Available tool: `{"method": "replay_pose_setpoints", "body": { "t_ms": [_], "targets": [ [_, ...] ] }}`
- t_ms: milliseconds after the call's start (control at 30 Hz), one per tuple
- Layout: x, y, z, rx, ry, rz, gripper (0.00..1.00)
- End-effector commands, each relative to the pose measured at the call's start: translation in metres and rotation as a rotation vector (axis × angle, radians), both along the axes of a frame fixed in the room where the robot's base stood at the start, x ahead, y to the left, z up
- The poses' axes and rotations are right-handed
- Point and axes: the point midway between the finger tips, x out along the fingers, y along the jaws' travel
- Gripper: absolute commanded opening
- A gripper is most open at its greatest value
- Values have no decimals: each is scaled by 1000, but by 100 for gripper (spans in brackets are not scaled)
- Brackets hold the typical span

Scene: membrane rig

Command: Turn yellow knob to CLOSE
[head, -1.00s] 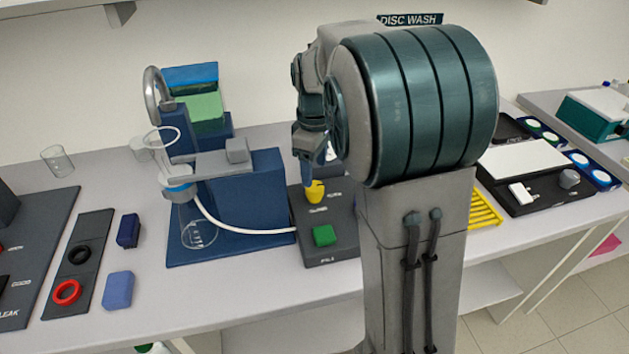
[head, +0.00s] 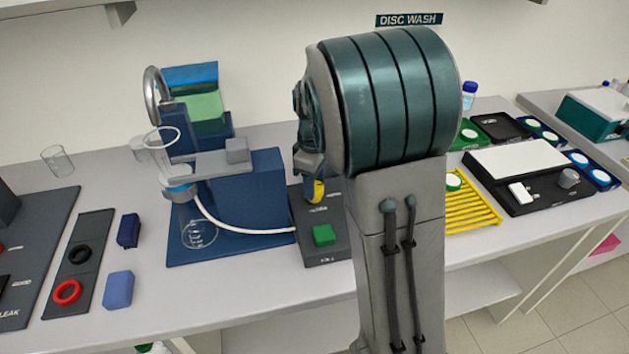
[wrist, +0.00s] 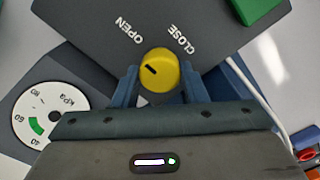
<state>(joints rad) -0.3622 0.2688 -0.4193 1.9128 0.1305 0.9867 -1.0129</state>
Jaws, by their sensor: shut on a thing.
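The yellow knob (wrist: 160,62) sits on a dark panel (wrist: 85,25) between my gripper's (wrist: 160,77) two blue fingers, which are shut on its sides. White OPEN lettering (wrist: 136,31) lies up and left of the knob, and CLOSE lettering (wrist: 183,39) up and right. The knob's black mark is on its left half, slanting toward the upper left, nearer the OPEN side than CLOSE. In the head view the knob (head: 319,190) shows partly behind my gripper (head: 311,178), whose far finger is hidden.
A green block (head: 324,235) sits on the same panel in front of the knob. A round kPa gauge (wrist: 47,115) lies left in the wrist view. A blue stand (head: 255,190) with a flask (head: 199,233) and white tube (head: 235,229) stands left of the panel.

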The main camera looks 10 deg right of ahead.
Motion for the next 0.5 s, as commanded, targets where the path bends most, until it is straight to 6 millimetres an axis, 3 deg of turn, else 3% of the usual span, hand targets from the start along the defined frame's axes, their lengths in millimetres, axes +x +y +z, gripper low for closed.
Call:
{"method": "replay_pose_setpoints", "body": {
  "t_ms": [267,500],
  "targets": [
    [0,0,1,-1,-1,-58,16],
    [1,-1,1,-1,-2,-217,16]
  ]
}}
